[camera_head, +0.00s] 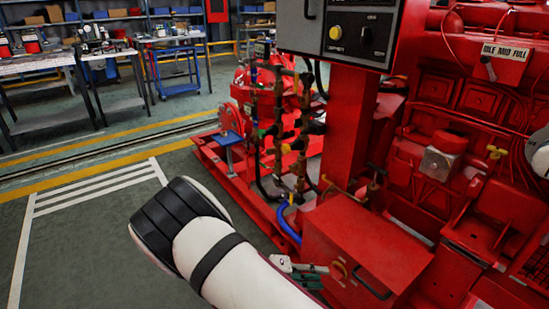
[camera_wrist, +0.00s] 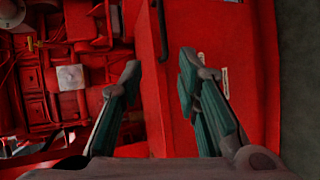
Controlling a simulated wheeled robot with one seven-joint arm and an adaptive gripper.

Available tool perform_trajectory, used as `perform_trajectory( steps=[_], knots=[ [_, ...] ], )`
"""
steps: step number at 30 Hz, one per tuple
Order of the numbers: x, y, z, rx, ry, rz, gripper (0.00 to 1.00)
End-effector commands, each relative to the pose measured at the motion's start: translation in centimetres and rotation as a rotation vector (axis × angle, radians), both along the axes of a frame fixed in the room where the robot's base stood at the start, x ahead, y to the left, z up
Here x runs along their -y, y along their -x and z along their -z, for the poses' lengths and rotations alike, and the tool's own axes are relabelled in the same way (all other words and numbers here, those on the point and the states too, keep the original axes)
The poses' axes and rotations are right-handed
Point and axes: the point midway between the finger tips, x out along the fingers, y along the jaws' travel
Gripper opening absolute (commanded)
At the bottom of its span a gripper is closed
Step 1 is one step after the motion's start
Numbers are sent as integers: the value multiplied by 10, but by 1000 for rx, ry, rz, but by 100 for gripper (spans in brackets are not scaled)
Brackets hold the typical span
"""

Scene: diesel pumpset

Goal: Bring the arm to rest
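My gripper (camera_head: 303,268) is partly hidden behind my white forearm in the head view, low beside a red box (camera_head: 350,238) with a black handle (camera_head: 372,282). In the wrist view, my gripper (camera_wrist: 160,75) shows two green and grey fingers standing well apart with nothing between them. The red box's flat face (camera_wrist: 245,65) fills the area past the fingers, and its black handle (camera_wrist: 161,30) shows beyond the gap. I cannot tell how far the fingertips are from the box. My arm is bent, with its black-capped joint at the lower middle of the head view.
The red pumpset (camera_head: 440,120) fills the right side. A control panel (camera_head: 345,32) stands on a red post above. Pipes and valves (camera_head: 290,140) and a blue hose (camera_head: 285,222) lie behind my arm. Workbenches (camera_head: 35,63) stand at the back left. The left floor is clear.

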Motion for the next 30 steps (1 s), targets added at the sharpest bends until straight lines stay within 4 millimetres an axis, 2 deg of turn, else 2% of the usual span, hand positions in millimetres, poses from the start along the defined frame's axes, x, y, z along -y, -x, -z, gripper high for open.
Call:
perform_trajectory(
  steps=[1,3,14,21,30],
  knots=[
    [3,1,-18,-10,-41,44,30],
    [7,6,-40,-34,-93,97,30],
    [33,42,-148,-136,-388,302,30],
    [53,78,-214,-177,-597,370,30],
    [75,140,-281,-187,-849,381,30]
  ],
)
